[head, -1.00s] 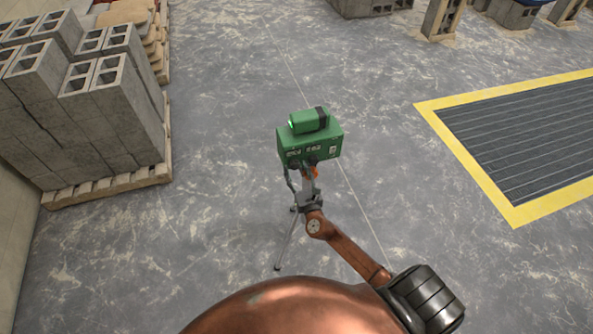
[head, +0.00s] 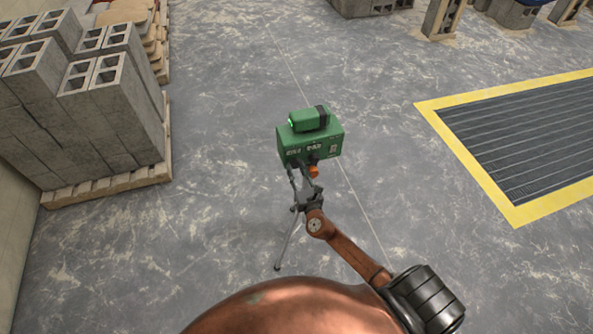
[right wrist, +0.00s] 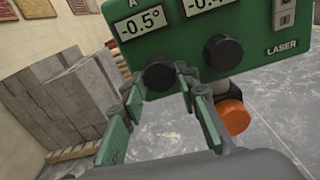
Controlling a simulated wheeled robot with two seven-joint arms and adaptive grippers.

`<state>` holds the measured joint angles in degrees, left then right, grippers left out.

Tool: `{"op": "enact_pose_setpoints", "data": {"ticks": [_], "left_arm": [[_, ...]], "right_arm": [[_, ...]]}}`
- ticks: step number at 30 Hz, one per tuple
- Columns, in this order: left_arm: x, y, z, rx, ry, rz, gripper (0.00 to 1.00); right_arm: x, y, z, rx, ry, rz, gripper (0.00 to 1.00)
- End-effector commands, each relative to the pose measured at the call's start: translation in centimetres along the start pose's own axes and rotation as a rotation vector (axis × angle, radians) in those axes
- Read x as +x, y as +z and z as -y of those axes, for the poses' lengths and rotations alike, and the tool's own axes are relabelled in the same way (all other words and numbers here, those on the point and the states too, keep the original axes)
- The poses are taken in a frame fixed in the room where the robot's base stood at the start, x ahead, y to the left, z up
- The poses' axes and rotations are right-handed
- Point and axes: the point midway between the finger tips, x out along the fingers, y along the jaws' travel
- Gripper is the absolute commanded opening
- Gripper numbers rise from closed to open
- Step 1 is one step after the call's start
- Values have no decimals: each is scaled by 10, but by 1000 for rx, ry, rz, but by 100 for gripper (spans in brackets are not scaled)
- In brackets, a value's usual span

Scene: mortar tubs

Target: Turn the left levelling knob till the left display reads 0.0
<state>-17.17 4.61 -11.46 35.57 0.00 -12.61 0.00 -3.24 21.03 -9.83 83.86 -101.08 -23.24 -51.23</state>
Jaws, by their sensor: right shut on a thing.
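The green levelling instrument (head: 312,143) stands on a tripod in the middle of the head view. In the right wrist view its left display (right wrist: 142,23), marked A, reads -0.5°. The black left knob (right wrist: 159,75) sits below that display. My right gripper (right wrist: 162,82) is shut on the left knob, one finger on each side of it. In the head view my right gripper (head: 300,183) reaches the instrument's front face from below. The black right knob (right wrist: 223,52) is free. The right display (right wrist: 200,5) is cut off at the top. My left gripper is not in view.
An orange knob (right wrist: 233,115) sticks out below the box, close to my right finger. A pallet of grey blocks (head: 105,120) stands at the left. A yellow-framed grate (head: 470,155) lies at the right. The floor around the tripod (head: 284,245) is clear.

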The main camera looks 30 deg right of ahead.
Motion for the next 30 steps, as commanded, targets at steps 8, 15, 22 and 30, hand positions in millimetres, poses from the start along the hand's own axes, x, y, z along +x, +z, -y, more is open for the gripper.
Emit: {"op": "enact_pose_setpoints", "data": {"ticks": [8, 15, 22, 30], "left_arm": [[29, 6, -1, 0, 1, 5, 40], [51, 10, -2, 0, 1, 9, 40], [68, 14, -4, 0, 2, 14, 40], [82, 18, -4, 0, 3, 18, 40]], "right_arm": [[0, -5, 0, 216, 0, 1, 5], [0, -5, 0, 444, -1, 1, 5], [0, -4, -1, 665, -1, 0, 5], [0, -3, -1, 910, -2, 0, 5]]}}
